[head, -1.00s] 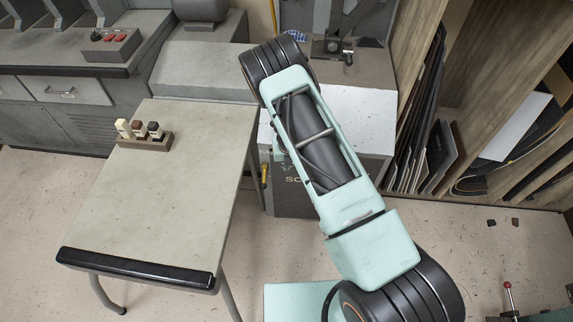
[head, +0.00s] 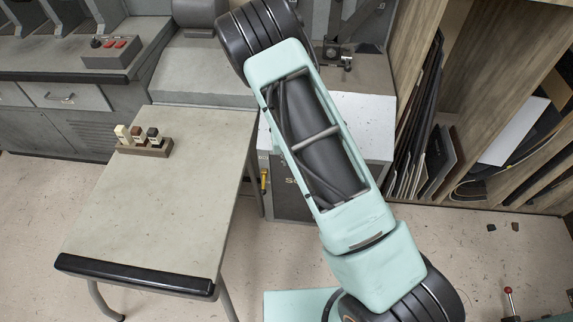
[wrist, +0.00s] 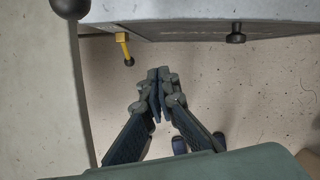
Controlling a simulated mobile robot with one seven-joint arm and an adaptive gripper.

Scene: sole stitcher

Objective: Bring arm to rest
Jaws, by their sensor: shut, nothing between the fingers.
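My gripper (wrist: 157,95) shows in the wrist view with its dark fingers together, shut and empty above the speckled floor. In the head view my pale green arm reaches up across the middle, and the gripper itself is hidden there behind the arm. A grey table (head: 180,205) with a black front edge stands to the left of the arm. Its edge also shows at the left of the wrist view (wrist: 35,110).
A small rack (head: 145,148) with several small blocks sits on the table. The grey machine stand (head: 365,125) is behind the arm, with a yellow handle (wrist: 124,48). Wooden shelving (head: 500,120) holds sheets at right. Open floor (head: 440,235) lies at lower right.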

